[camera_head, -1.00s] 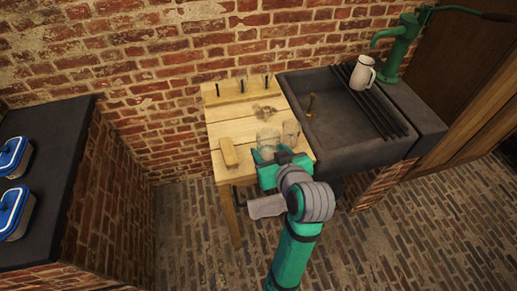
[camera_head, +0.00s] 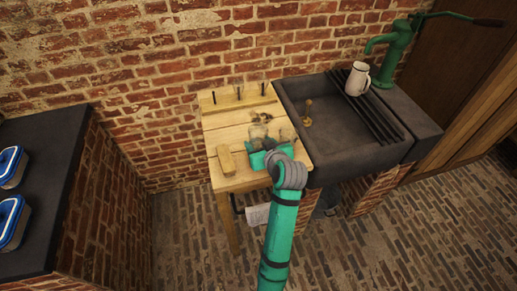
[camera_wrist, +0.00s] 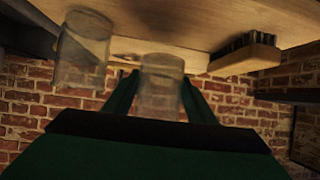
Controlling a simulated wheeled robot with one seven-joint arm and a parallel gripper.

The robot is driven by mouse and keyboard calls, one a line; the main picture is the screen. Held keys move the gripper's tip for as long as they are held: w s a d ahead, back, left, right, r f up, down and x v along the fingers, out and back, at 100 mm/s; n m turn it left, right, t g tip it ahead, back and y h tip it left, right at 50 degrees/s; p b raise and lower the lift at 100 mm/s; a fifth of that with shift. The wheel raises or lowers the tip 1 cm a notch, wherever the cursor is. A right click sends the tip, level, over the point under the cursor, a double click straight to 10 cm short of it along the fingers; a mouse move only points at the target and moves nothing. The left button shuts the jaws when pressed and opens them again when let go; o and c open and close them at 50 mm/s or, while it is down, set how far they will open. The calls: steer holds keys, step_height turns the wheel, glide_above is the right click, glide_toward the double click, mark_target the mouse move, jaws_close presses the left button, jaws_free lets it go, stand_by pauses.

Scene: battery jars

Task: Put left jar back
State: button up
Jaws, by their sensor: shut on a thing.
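Two clear glass jars are at the wooden table's front half. My gripper (camera_head: 259,146) is shut on the left jar (camera_head: 259,131), which shows between my fingers in the wrist view (camera_wrist: 162,85). I cannot tell whether its base touches the table. The right jar (camera_head: 287,134) is just beside it, apart from my fingers; in the wrist view, which is upside down, it appears at the left (camera_wrist: 83,50). My gripper's body hides part of the table's front.
A wooden rail with several dark pegs (camera_head: 238,103) runs along the table's back. A brush (camera_head: 226,160) lies left of the jars. Dark marks cover the table behind them. A stone sink (camera_head: 335,135) with a white jug (camera_head: 358,78) adjoins at right.

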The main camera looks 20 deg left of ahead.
steer(key=shift+w+a+f, duration=0.1)
steer(key=shift+w+f, duration=0.15)
steer(key=shift+f, duration=0.1)
steer(key=shift+w+a+f, duration=0.1)
steer(key=shift+f, duration=1.5)
steer(key=shift+f, duration=0.15)
steer(key=o, duration=1.3)
steer(key=shift+c, duration=0.2)
